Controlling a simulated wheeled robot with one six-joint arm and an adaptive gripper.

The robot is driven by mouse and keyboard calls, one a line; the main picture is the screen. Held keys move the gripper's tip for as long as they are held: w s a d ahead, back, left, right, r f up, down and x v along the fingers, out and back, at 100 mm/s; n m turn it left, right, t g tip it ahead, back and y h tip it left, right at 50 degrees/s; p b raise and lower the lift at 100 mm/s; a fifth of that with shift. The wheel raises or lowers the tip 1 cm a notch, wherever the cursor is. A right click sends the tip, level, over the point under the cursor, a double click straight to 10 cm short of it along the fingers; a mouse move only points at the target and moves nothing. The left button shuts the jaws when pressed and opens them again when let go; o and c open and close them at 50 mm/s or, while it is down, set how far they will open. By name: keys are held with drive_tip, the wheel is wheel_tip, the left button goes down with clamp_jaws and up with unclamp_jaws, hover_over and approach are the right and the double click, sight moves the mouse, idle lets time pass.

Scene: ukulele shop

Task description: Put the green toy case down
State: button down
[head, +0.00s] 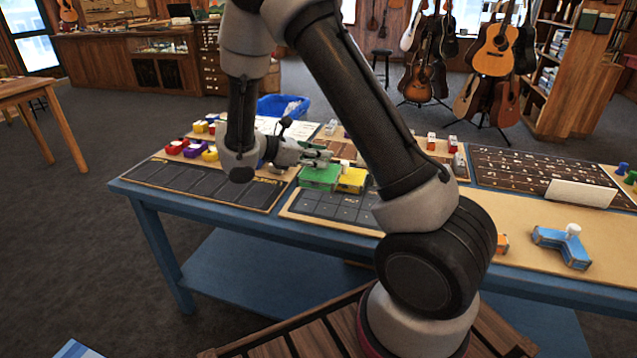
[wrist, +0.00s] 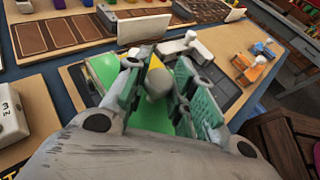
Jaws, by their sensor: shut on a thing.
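The green toy case (head: 319,178) is at the back left of a dark gridded board (head: 335,207) on the blue table. My gripper (head: 322,157) reaches in from the left and is shut on it. In the wrist view, my gripper's fingers (wrist: 157,88) close around a pale rounded knob, with green case surface (wrist: 102,72) showing beside and below them. A yellow case (head: 352,180) stands right beside the green one; only a yellow tip (wrist: 155,62) shows in the wrist view. Whether the green case touches the board is hidden.
Red, purple and yellow pieces (head: 190,148) stand at the table's left. A blue bin (head: 300,107) is behind the table. A blue piece with a white knob (head: 560,246) and a white card (head: 581,193) are on the right. The board's front squares are clear.

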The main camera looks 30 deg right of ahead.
wheel_tip(320, 180, down, 7)
drive_tip(key=shift+f, duration=0.1)
drive_tip(key=c, duration=1.2)
unclamp_jaws()
drive_tip(key=v, duration=1.1)
wheel_tip(320, 180, up, 7)
drive_tip(key=m+g+y, duration=0.2)
drive_tip(key=m+y, duration=0.1)
drive_tip(key=m, duration=0.1)
hover_over(319, 178)
drive_tip(key=w+a, duration=0.1)
drive_tip(key=a, duration=0.3)
drive_tip(key=s+d+r+m+y, duration=0.4)
drive_tip(key=s+d+r+m, duration=0.1)
drive_tip(key=s+r, duration=0.3)
drive_tip(key=s+r+m+t+y, duration=0.2)
drive_tip(key=s+m+t+y, duration=0.1)
drive_tip(key=s, duration=0.4)
drive_tip(key=s+d+r+m+t+y, duration=0.1)
drive_tip(key=s+r+m+t+y, duration=0.2)
drive_tip(key=s+m, duration=0.3)
drive_tip(key=shift+s+d, duration=0.25)
drive_tip(key=shift+s, duration=0.8)
